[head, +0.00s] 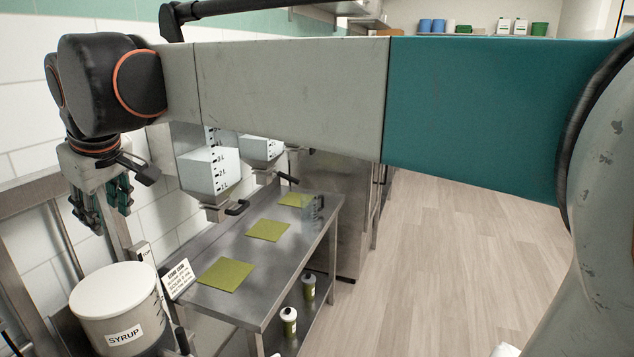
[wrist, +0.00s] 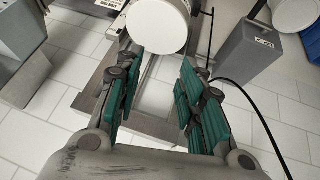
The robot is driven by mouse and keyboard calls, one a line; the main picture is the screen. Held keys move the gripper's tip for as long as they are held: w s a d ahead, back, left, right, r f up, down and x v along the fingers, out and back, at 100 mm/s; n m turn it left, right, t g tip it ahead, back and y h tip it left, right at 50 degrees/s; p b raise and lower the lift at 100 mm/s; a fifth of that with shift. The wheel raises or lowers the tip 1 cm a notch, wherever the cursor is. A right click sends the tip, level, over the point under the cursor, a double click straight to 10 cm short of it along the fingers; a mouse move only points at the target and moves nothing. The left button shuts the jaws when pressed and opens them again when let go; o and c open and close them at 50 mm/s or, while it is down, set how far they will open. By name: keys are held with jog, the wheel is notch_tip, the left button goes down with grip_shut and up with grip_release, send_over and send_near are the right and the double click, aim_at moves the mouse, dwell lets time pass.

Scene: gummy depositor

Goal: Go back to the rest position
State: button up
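My gripper (head: 101,200) hangs at the left in the head view, pointing down, above and behind the white syrup tub. In the wrist view my gripper (wrist: 158,110) has its teal fingers spread apart with nothing between them, so it is open and empty. The syrup tub (head: 118,312) has a white lid and stands below my gripper. A round white lid (wrist: 160,22) shows beyond the fingertips in the wrist view. My arm stretches across the top of the head view and hides part of the background.
A steel table (head: 262,297) carries several green mats (head: 226,273) and a small sign (head: 179,279). Hoppers with level marks (head: 209,172) hang above it. Containers with green contents (head: 289,320) stand on its lower shelf. The wooden floor (head: 430,250) at the right is clear.

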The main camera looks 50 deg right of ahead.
jog(key=s+d+f+m+b, duration=0.1)
jog(key=s+d+f+b, duration=0.1)
jog(key=s+f, duration=0.5)
jog(key=s+d+f+m+b, duration=0.2)
jog(key=s+f+b, duration=0.3)
jog(key=f, duration=0.9)
jog(key=s+d+f+m+t+b, duration=0.1)
jog(key=s+f+b, duration=0.3)
jog(key=s+f, duration=0.6)
jog(key=shift+s+d+f, duration=0.2)
jog(key=shift+s+d, duration=0.2)
jog(key=shift+d, duration=0.4)
